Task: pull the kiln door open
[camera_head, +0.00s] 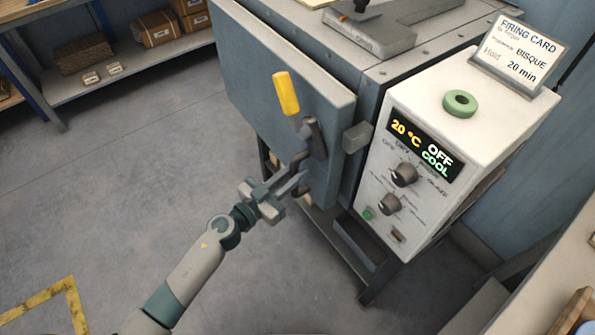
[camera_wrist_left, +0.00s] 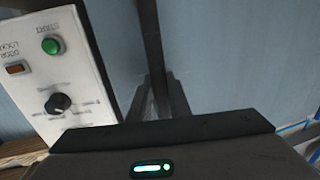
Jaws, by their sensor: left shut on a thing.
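The kiln door (camera_head: 262,82) is a blue-grey panel on the front of the kiln; from here I cannot tell whether it is fully shut or slightly ajar. A lever with a yellow grip (camera_head: 286,93) points up on the door. Below it is a dark door handle (camera_head: 301,160). My left gripper (camera_head: 296,184) reaches in from the lower left and is shut on the handle's lower part. In the left wrist view the dark gripper body covers the bottom, and the grip itself is hard to make out. My right gripper is in no view.
A firing card (camera_head: 517,55) stands on top. The floor (camera_head: 130,170) left of the door is clear. Shelves (camera_head: 125,68) stand behind.

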